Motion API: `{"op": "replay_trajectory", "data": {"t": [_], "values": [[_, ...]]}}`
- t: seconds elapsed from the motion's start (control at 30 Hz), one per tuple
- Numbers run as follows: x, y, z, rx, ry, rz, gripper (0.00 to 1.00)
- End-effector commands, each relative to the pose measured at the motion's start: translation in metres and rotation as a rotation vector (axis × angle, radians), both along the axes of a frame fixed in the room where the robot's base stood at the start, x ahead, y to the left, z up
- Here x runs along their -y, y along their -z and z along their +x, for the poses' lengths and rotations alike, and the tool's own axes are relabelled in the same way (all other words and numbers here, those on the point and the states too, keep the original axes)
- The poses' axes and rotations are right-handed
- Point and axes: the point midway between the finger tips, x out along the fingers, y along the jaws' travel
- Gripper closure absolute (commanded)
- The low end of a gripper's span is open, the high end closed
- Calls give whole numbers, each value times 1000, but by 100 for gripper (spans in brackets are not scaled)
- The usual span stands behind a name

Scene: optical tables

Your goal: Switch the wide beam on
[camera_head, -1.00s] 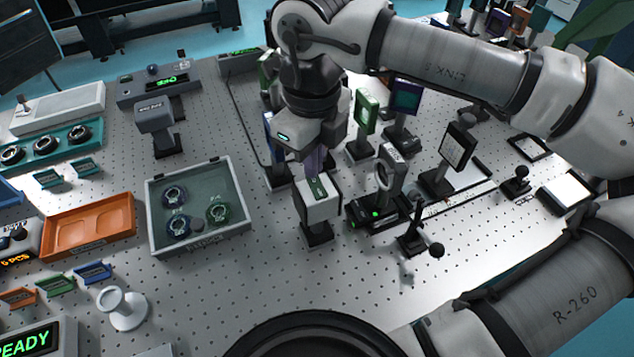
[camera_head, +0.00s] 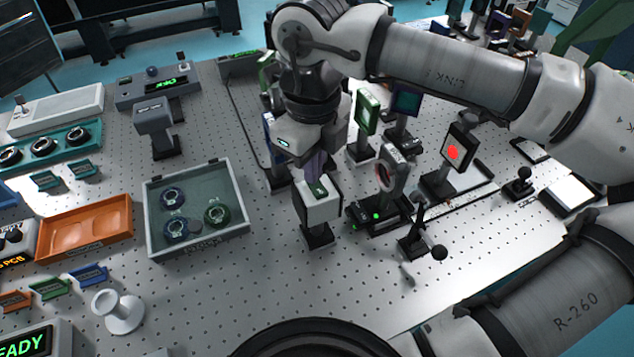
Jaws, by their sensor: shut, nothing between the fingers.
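My gripper (camera_head: 316,172) is shut and empty. It points down at the top of a white box-shaped unit (camera_head: 318,206) on a black post. A small green-lit label or switch shows on the unit's top, right by the fingertips; I cannot tell whether they touch it. To the right, a ring-shaped lens mount (camera_head: 390,172) stands on a black base with a green light. Beyond it, a dark-framed screen (camera_head: 457,148) shows a bright red spot.
A grey tray (camera_head: 243,222) with several ringed optics and an orange tray (camera_head: 128,222) lie to the left. A black-knobbed post (camera_head: 420,240) stands in front of the lens mount. The perforated table is clear at the front middle.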

Motion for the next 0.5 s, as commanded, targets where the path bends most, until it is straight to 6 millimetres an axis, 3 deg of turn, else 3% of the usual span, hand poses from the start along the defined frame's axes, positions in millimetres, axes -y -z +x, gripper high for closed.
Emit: {"op": "replay_trajectory", "data": {"t": [0.5], "values": [[0, -39, 0, 0, 0, 0, 100]]}}
